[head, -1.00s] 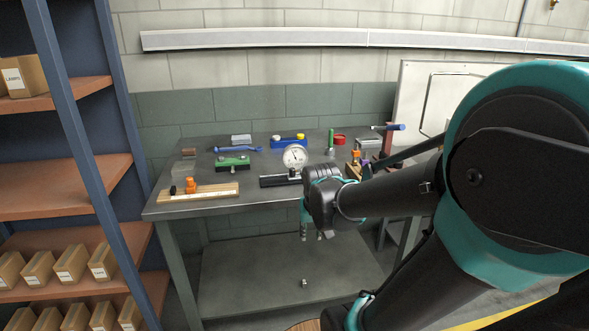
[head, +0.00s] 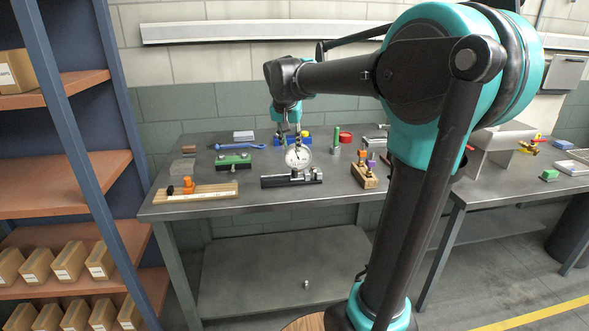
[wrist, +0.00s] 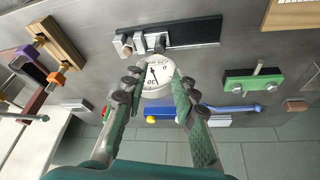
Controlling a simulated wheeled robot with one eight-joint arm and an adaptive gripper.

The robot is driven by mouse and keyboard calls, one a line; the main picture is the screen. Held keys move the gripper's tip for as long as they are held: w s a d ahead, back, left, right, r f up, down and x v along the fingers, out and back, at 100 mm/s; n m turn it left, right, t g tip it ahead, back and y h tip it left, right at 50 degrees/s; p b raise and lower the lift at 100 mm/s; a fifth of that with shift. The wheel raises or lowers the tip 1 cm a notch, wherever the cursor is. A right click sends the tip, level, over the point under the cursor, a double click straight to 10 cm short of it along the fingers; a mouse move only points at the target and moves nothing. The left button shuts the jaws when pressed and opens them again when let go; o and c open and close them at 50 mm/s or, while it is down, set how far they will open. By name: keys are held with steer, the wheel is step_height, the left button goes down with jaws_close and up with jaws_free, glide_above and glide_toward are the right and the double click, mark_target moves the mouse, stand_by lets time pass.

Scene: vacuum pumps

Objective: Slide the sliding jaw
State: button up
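Metal and dark blocks (wrist: 127,44) sit at one end of the rail (wrist: 205,32). A wooden board (head: 218,191) to the left carries an orange block (head: 188,184) and a smaller black one. I cannot tell for sure which block is the sliding jaw. My gripper (head: 291,134) points down above the gauge. In the wrist view my gripper (wrist: 155,86) is open and empty, with the dial (wrist: 157,76) showing between its fingers; contact is not visible.
A wooden block with orange and purple parts (head: 364,176) stands right of the rail. A green fixture (head: 234,161), a blue tool (head: 240,146) and a blue tray lie behind. A shelf rack (head: 70,195) stands left. Bare bench shows along the front edge.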

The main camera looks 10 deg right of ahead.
mark_target(294, 169)
steer(key=x, duration=1.3)
jaws_close()
steer(key=shift+a, duration=0.1)
